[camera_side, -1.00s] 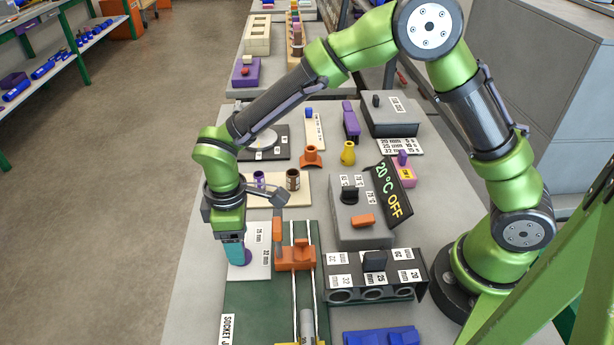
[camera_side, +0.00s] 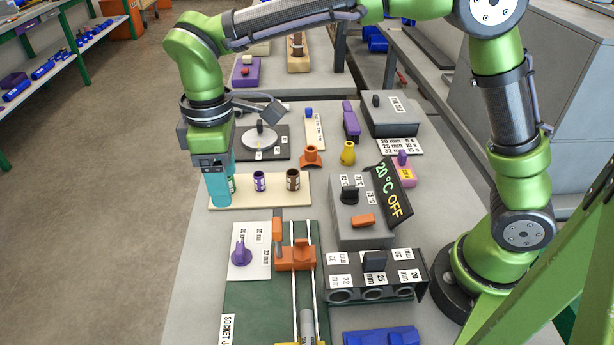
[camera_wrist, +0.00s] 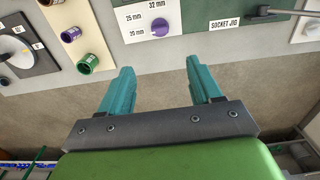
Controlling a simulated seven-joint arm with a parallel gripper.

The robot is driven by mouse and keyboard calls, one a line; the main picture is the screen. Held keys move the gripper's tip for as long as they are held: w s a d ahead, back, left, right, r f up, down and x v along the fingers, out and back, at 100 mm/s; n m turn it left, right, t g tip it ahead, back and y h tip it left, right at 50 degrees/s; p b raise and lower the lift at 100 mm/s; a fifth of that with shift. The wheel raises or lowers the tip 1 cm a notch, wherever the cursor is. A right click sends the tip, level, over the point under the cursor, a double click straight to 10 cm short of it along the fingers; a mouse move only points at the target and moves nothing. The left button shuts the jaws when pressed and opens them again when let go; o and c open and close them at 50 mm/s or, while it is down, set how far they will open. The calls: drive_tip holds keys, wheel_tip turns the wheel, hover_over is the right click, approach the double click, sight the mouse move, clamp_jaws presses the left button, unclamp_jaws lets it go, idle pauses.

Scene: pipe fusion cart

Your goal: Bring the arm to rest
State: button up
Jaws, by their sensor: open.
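My gripper (camera_side: 217,185) has teal fingers and hangs at the left edge of the cart, over the left end of the cream board with pipe pieces. In the wrist view the two fingers (camera_wrist: 163,92) stand apart with nothing between them. Below the gripper in the side view is the white selector plate (camera_side: 262,262) with a purple knob (camera_side: 241,256); the knob also shows in the wrist view (camera_wrist: 160,28). The knob is clear of the fingers. A green-banded socket (camera_wrist: 88,63) stands on the cream board, partly hidden by the gripper in the side view.
Purple (camera_side: 260,181) and brown (camera_side: 293,180) sockets stand close right of the gripper. A round dial (camera_side: 262,137) lies behind. The grey heater box (camera_side: 360,225) reads 20 °C OFF. The orange clamp (camera_side: 296,257) is on the jig. Open floor (camera_side: 110,200) lies left.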

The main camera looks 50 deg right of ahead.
drive_tip(key=s+d+r+m+t+y, duration=0.1)
drive_tip(key=s+d+r+m+t, duration=0.1)
drive_tip(key=s+d+m, duration=0.4)
drive_tip(key=s+d+r+m+t+y, duration=0.1)
drive_tip(key=s+d+m+t, duration=0.4)
drive_tip(key=d, duration=1)
drive_tip(key=s+r+m, duration=0.1)
drive_tip(key=s+m, duration=0.1)
drive_tip(key=s, duration=0.1)
drive_tip(key=shift+r, duration=0.15)
